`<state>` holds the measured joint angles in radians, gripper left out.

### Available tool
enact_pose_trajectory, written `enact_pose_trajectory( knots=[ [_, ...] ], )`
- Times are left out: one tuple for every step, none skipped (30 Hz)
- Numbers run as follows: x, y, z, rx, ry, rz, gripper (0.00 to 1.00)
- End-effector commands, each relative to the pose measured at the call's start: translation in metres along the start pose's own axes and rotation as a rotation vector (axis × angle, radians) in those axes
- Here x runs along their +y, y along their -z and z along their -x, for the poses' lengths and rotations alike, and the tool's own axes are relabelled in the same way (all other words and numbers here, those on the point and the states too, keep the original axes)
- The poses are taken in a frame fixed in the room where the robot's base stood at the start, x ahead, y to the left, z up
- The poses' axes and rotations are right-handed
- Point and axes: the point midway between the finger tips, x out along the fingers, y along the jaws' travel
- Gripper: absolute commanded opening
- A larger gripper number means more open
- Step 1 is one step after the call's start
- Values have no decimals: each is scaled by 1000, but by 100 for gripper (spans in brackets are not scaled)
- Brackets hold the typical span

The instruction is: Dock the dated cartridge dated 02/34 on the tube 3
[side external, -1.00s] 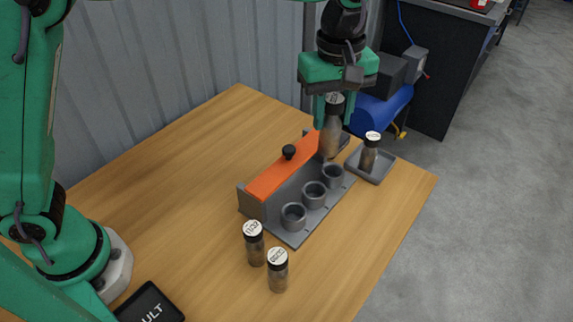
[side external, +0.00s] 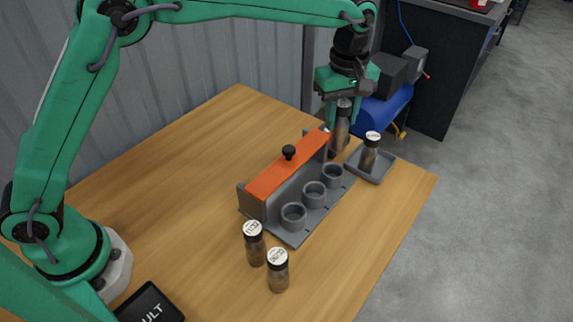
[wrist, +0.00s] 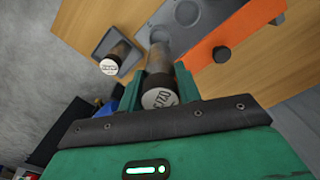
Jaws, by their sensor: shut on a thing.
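My gripper (side external: 339,116) is shut on a dated cartridge (side external: 341,132), a brown bottle with a dark collar and white-topped cap. It hangs roughly upright near the far end of the rack (side external: 290,238), beyond the far cup. The wrist view shows its printed cap (wrist: 160,99) between the fingers; I cannot read the date surely. Three grey cups stand along the rack: near (side external: 293,217), middle (side external: 314,195) and far (side external: 333,177). The near and middle cups look empty. I cannot read tube numbers. Whether the cartridge's bottom touches anything is unclear.
Another cartridge (side external: 370,152) stands in a grey tray (side external: 381,177) right of the rack. Two more cartridges (side external: 254,246) (side external: 277,271) stand in front. An orange-topped block (side external: 285,168) with a black knob backs the cups. The table's left part is clear.

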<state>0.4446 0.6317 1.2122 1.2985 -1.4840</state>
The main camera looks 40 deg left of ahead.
Motion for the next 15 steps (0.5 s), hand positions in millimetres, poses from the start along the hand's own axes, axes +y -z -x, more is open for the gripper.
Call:
enact_pose_trajectory(
  knots=[
    [0,0,-6,0,0,0,1],
    [0,0,-9,0,-1,0,1],
    [0,0,-14,0,0,0,1],
    [0,0,-19,0,1,0,1],
    [0,0,-23,0,0,0,1],
    [0,0,-27,0,0,0,1],
    [0,0,-29,0,-1,0,1],
    [0,0,-31,0,-2,0,1],
    [0,0,-33,0,-2,0,1],
    [0,0,-34,0,-2,0,1],
    [0,0,-34,0,-2,0,1],
    [0,0,-35,0,-2,0,1],
    [0,0,-35,0,-2,0,1],
    [0,0,-35,0,-2,0,1],
    [0,0,-35,0,-2,0,1]
  ],
)
